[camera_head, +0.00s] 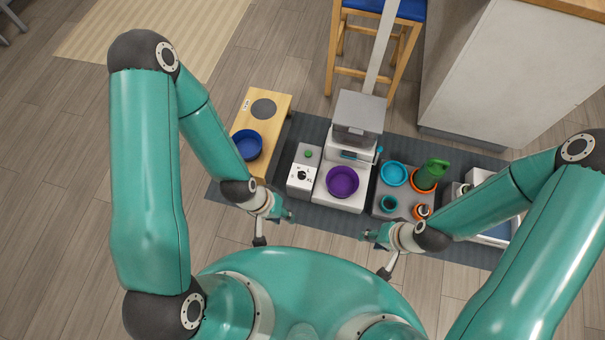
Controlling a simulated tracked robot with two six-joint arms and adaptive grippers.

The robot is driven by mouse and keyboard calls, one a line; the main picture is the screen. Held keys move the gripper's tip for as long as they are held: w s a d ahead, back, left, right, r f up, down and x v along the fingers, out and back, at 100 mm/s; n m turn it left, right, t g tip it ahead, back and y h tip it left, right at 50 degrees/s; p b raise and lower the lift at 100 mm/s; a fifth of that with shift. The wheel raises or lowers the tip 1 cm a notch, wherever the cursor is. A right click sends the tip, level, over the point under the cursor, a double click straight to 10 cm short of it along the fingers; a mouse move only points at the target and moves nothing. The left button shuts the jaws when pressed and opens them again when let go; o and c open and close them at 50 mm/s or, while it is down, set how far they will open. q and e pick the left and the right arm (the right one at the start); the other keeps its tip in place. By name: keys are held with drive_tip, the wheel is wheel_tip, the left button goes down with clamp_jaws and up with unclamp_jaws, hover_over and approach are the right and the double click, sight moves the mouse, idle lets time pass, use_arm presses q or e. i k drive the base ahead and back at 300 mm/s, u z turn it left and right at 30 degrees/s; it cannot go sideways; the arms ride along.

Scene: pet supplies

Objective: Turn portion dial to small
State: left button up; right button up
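The portion dial (301,175) is a small black knob on the top of a white control box (301,188). Dark markings surround the knob; they are too small to read surely, and so is the knob's pointing. A green button (309,154) sits behind the knob on the same box. My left gripper (289,216) is in front of the box, to its lower left, apart from the dial. My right gripper (366,235) is further right, in front of the grey tray. Both grippers appear to hold nothing; their finger openings are too small to tell.
A white feeder (356,126) with a purple bowl (342,181) stands right of the box. A wooden stand (278,103) with a blue bowl (246,144) is at left. Dark mat (305,218) lies beneath.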

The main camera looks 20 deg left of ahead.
sight(301, 175)
drive_tip(key=u, duration=1)
drive_tip(key=i, duration=0.15)
drive_tip(key=z, duration=2.45)
drive_tip(key=k, duration=0.75)
drive_tip(key=u, duration=0.85)
drive_tip(key=k, duration=0.5)
drive_tip(key=u, duration=1.05)
drive_tip(key=i, duration=1.4)
drive_tip(key=z, duration=0.5)
